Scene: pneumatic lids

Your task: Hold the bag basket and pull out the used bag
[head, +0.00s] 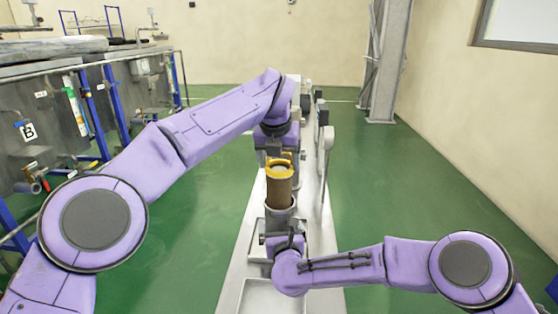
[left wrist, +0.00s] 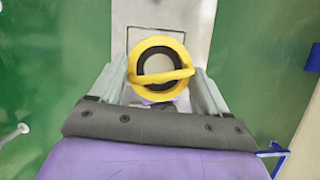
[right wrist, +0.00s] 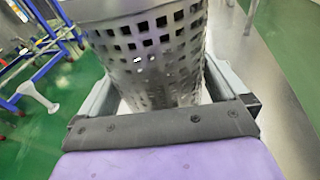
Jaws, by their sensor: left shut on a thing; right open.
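The used bag (head: 280,188) is a brown tube with a yellow ring and handle on top. It stands upright, its upper part showing above the grey rim of the bag basket (head: 281,211). My left gripper (head: 276,158) is shut on the yellow handle, and the yellow ring (left wrist: 138,80) fills the space between its fingers in the left wrist view. The perforated metal basket (right wrist: 150,55) shows close up in the right wrist view. My right gripper (right wrist: 165,95) is open, with one finger on each side of the basket. The bag's lower part is hidden.
The basket stands over a narrow pale metal bench (head: 312,215) with a shallow tray (head: 262,298) at its near end. Grey upright parts (head: 326,138) line its right side. Tanks with blue frames (head: 100,105) stand at the left. Green floor is clear at the right.

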